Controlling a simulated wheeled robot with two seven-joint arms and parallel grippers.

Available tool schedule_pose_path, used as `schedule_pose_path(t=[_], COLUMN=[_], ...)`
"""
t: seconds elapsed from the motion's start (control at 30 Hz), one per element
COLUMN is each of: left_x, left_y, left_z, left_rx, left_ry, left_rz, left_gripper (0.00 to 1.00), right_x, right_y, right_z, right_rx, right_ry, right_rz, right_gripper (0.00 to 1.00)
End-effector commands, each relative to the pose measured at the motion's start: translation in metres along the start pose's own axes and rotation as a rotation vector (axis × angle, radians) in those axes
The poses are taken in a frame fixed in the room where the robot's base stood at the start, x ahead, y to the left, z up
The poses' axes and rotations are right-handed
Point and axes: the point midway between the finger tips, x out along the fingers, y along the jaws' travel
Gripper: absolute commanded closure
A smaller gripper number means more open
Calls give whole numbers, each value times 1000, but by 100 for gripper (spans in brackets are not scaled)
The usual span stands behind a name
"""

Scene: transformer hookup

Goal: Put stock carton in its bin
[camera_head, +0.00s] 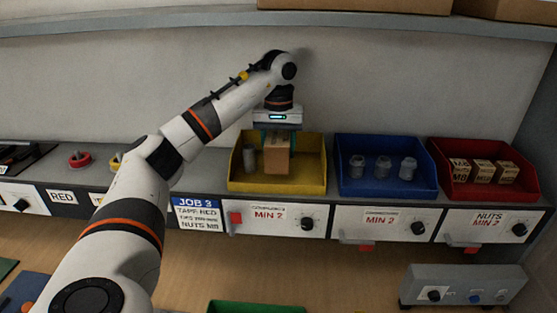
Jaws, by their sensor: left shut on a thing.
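The stock carton, a small brown box (276,158), is in my left gripper (277,137), which points down over the yellow bin (308,181). The gripper is shut on the carton. The carton is at or inside the yellow bin's space; I cannot tell whether it touches the bin floor. A grey cylinder (250,158) stands in the same bin, just left of the carton. The red bin (440,183) at the right holds several small brown cartons (482,171). My right gripper is not in view.
A blue bin (388,189) with several grey cylinders stands between the yellow and red bins. Labelled panels with knobs run below the bins. A red tape roll (79,160) lies on the shelf at left. A grey control box (463,287) and a green tray (256,306) are lower down.

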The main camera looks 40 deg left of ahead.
Motion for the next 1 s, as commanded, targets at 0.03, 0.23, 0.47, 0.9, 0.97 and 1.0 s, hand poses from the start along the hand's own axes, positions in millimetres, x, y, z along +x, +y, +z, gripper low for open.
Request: schedule_pose_path(t=[0.03,0.23,0.47,0.9,0.97,1.0], left_x=[2,14,35,44,47,46], left_y=[0,0,0,0,0,0], left_z=[0,0,2,4,4,4], left_rx=[0,-1,-3,-1,-1,-1], left_ry=[0,-1,-1,-3,-1,-1], left_rz=[0,0,-1,-2,-1,-1], left_gripper=[89,89,89,89,46,39], right_x=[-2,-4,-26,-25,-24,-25], right_y=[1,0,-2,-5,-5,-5], right_z=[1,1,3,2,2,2], right_rx=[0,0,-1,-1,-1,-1], right_ry=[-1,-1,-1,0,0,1], right_rz=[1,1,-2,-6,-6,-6], right_gripper=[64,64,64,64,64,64])
